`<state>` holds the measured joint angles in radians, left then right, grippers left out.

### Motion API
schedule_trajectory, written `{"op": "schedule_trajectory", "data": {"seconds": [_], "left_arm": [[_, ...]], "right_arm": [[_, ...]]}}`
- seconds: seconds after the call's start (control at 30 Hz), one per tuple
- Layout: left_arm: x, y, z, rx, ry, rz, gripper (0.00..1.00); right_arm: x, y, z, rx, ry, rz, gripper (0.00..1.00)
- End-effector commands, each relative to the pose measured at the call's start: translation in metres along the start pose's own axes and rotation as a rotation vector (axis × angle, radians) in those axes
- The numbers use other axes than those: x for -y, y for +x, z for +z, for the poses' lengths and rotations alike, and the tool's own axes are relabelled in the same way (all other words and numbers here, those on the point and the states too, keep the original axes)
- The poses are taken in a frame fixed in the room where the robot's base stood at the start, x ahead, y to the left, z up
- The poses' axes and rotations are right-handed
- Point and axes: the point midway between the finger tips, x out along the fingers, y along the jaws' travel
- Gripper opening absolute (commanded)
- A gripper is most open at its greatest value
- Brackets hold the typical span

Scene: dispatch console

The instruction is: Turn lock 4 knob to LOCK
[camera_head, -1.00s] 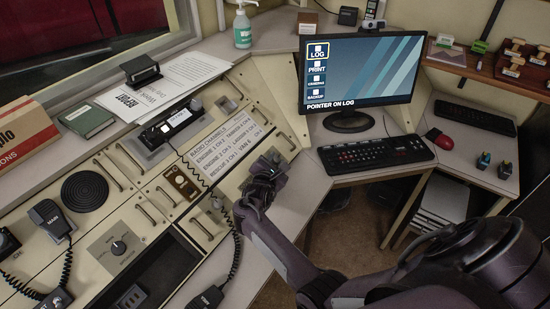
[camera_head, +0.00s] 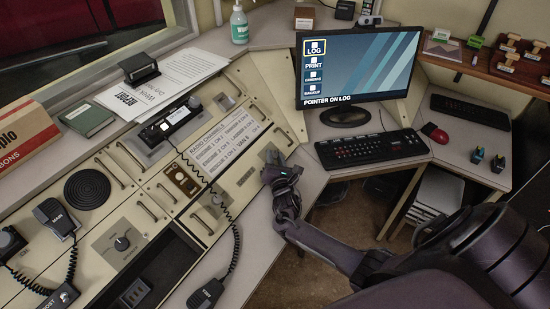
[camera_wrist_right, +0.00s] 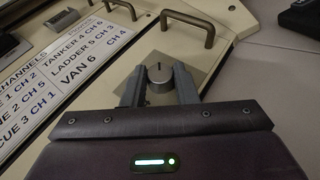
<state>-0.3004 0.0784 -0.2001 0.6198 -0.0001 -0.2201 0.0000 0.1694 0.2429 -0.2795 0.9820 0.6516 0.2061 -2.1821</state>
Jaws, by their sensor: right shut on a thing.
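The mark points toward the top of the wrist view. My right gripper (camera_wrist_right: 159,84) is shut on this knob, with one finger on each side of it. In the head view my right gripper (camera_head: 275,163) covers most of the knob and part of its plate. No lock label can be read on the plate. My left gripper is not in view.
Another knob (camera_head: 122,243) sits on a plate at the lower left, and a small knob (camera_head: 217,199) is nearer. A metal handle (camera_wrist_right: 188,22) rises just beyond the held knob. The keyboard (camera_head: 371,148) is to the right.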

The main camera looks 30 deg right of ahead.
Motion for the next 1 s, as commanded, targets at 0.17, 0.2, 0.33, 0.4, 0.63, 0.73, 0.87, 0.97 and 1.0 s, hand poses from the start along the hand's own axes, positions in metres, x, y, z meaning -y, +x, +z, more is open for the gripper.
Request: {"op": "schedule_trajectory", "data": {"seconds": [0.17,0.2,0.33,0.4,0.63,0.73,0.87,0.97,1.0], "left_arm": [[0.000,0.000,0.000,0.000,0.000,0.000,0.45],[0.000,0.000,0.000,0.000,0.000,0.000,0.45],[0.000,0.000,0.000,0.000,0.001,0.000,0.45],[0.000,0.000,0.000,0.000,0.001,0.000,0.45],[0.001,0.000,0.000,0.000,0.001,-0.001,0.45],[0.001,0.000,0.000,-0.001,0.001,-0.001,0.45],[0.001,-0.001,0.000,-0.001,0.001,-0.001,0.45],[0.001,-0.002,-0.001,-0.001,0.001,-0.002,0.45],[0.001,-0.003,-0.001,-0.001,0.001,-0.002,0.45]], "right_arm": [[0.000,0.002,0.003,0.006,-0.002,0.003,0.03],[0.000,0.002,0.003,0.006,-0.002,0.002,0.03],[0.000,0.002,0.004,0.007,-0.001,0.002,0.03],[0.000,0.002,0.003,0.007,-0.001,0.002,0.33],[0.000,0.001,0.002,0.004,-0.001,0.002,0.48],[0.000,0.001,0.002,0.003,-0.001,0.002,0.48],[0.000,-0.004,0.001,0.002,-0.001,0.003,0.48],[0.000,-0.017,0.001,0.002,-0.002,0.003,0.48],[0.001,-0.024,0.001,0.000,-0.002,0.003,0.48]]}}
